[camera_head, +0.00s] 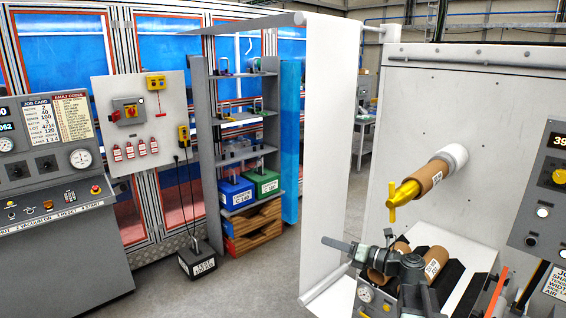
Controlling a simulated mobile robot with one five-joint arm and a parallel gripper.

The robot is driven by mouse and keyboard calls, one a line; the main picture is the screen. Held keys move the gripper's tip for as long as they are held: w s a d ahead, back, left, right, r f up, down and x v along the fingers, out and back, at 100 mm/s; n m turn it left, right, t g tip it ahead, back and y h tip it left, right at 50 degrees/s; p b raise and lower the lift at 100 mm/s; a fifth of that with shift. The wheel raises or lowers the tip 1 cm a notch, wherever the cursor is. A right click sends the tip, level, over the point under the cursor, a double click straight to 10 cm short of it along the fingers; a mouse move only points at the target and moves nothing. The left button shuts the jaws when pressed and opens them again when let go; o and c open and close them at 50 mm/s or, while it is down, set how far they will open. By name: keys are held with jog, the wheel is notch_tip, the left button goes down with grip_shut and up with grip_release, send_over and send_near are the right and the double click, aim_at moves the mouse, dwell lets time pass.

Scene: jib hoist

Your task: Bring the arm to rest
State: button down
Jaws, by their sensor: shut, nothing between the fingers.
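My arm (410,264) shows at the lower right as dark links and joints in front of a cradle. It stretches to the left, with my gripper (334,243) at its grey end, shut and empty. The gripper is in front of the lower part of a tall white panel, with no object in it. I cannot tell the exact gap between the arm and the brown rolls (435,262) behind it. The arm hides part of these rolls.
A brown core (429,178) with a yellow handle (397,194) sticks out from the grey machine wall (500,140). A tall white panel (322,140) stands left of it. Shelving (207,150), a floor box (197,262) and a control console (60,235) are left.

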jog(key=s+a+f+n+g+h+b, duration=0.2)
jog(key=s+a+f+n+g, duration=0.3)
jog(key=f, duration=0.4)
jog(key=s+a+f+n+g+h+b, duration=0.2)
jog(key=s+a+f+n, duration=0.2)
jog(key=a+f+n, duration=0.5)
jog(key=s+d+f+n+g+h, duration=0.2)
jog(key=s+d+f+n+h, duration=0.3)
jog(key=f+n, duration=0.3)
jog(key=s+d+f+n+g+h, duration=0.1)
jog(key=s+d+n+h, duration=0.2)
jog(key=d+n, duration=0.7)
jog(key=shift+s+f+n+g+h, duration=0.15)
jog(key=shift+f+n+g+h, duration=0.2)
jog(key=shift+n+h, duration=0.35)
jog(key=shift+a, duration=0.1)
